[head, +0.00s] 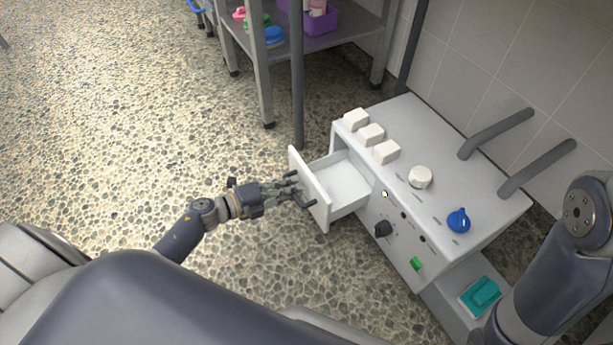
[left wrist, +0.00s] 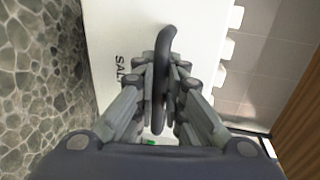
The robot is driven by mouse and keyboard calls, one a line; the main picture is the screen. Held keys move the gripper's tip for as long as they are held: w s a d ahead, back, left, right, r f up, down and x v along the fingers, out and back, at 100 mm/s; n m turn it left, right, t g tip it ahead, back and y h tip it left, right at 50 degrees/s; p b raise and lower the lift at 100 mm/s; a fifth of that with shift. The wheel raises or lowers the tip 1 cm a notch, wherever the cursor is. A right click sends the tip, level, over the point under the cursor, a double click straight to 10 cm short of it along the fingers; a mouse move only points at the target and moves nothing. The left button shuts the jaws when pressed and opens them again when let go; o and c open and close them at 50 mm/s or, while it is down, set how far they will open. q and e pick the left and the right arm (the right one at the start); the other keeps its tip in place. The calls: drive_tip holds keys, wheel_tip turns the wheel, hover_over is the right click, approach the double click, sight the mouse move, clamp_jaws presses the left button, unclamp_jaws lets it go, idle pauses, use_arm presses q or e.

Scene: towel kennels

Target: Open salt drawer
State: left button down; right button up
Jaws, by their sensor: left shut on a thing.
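The salt drawer (head: 312,188) is a white drawer in the left part of a white machine (head: 449,191). It stands pulled out, and its inside looks empty in the head view. Its white front, with the letters "SAL" showing, fills much of the left wrist view (left wrist: 118,36). A dark curved handle (left wrist: 168,42) is on that front. My left gripper (head: 292,189) is at the drawer front, shut on the handle, with its fingers on both sides of it in the left wrist view (left wrist: 160,92). My right gripper is out of view; only my right arm shows at the right.
Several white blocks (head: 371,134), a white knob (head: 420,177) and a blue knob (head: 458,220) sit on the machine's top. A teal item (head: 481,293) lies low at its right end. A grey shelf (head: 258,70) stands behind. The stone floor (head: 130,130) at left is clear.

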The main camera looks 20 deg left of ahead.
use_arm(q)
drive_tip(key=shift+f+v, duration=0.15)
drive_tip(key=shift+v, duration=0.55)
drive_tip(key=shift+f+v, duration=0.15)
drive_tip(key=shift+v, duration=0.6)
drive_tip(key=c, duration=1.7)
unclamp_jaws()
drive_tip(key=shift+o, duration=0.2)
drive_tip(key=v, duration=1.2)
drive_tip(key=shift+f, duration=0.1)
